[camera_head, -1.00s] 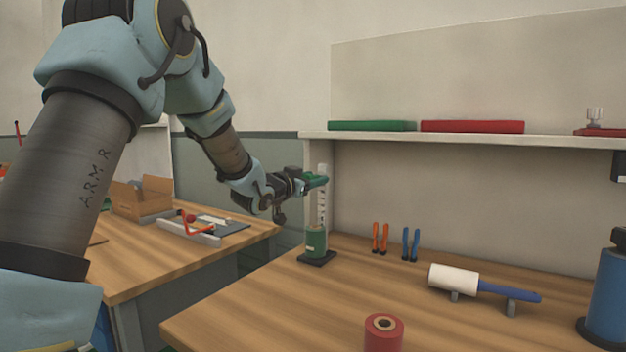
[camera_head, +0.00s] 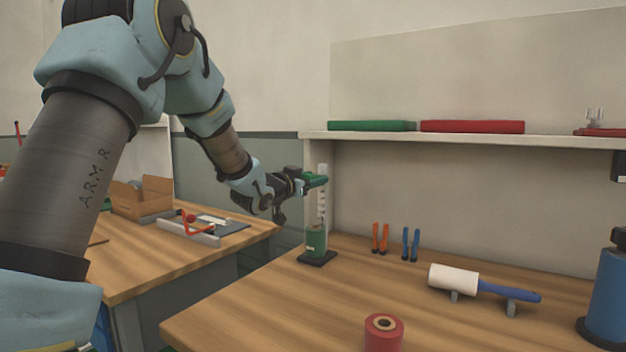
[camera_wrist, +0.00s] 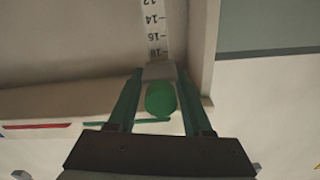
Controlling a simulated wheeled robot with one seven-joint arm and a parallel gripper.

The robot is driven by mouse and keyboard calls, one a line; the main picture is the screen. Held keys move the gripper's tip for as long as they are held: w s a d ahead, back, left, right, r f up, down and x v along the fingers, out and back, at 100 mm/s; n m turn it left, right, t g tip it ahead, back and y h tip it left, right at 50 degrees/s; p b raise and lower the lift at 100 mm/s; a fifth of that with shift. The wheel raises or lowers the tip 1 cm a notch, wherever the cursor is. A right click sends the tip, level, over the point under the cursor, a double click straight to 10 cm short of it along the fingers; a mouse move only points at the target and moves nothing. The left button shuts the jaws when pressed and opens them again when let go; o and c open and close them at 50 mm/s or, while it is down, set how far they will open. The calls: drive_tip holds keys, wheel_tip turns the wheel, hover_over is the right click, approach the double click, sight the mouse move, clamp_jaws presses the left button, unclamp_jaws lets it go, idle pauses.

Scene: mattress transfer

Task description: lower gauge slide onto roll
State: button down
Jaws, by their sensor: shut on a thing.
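The gauge's white upright scale (camera_head: 322,208) rises from a black base (camera_head: 318,258) at the left end of the workbench. A green roll (camera_head: 316,242) stands on that base, beside the scale's foot. My gripper (camera_head: 321,180), with green fingers, is high on the scale, clear above the roll. In the wrist view my gripper (camera_wrist: 156,74) is shut on the pale gauge slide (camera_wrist: 158,70), close to the scale's 18 mark. A green round part (camera_wrist: 161,98) sits between the fingers. The roll does not clearly show in the wrist view.
A red roll (camera_head: 384,333) stands at the bench's front. A shelf (camera_head: 470,140) runs above. A side wall stands close behind the gauge.

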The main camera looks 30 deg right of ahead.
drive_tip(key=shift+w+a, duration=0.1)
wheel_tip(320, 180, down, 9)
drive_tip(key=b, duration=0.7)
drive_tip(key=shift+r, duration=0.3)
drive_tip(key=c, duration=0.5)
unclamp_jaws()
drive_tip(key=b+v, duration=0.1)
drive_tip(key=v, duration=1)
drive_tip(key=shift+r+b, duration=0.1)
drive_tip(key=shift+b, duration=0.2)
